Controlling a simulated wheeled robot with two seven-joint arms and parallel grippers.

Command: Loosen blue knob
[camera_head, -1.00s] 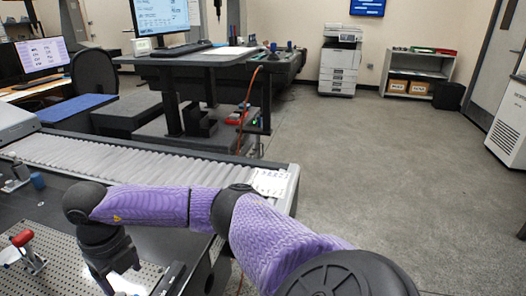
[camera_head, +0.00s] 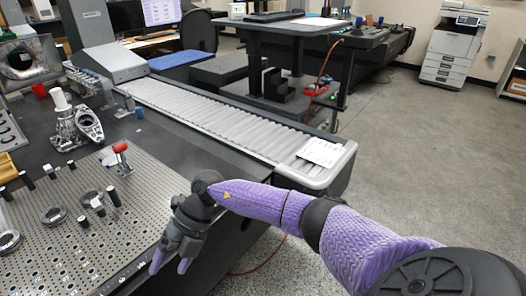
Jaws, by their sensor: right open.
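A small blue piece (camera_head: 139,113), which may be the blue knob, stands on the dark table beside the roller conveyor. It is too small to make out its form. My right gripper (camera_head: 171,264) is open and empty, with its fingers pointing down at the front right edge of the perforated plate (camera_head: 150,215). The gripper is well in front of the blue piece and apart from it. My left gripper is out of view.
A red-handled clamp (camera_head: 120,150) stands on the plate, with several small dark posts and rings to its left. Metal castings (camera_head: 88,125) stand behind it. The roller conveyor (camera_head: 215,115) runs along the table's far side. Open floor lies at right.

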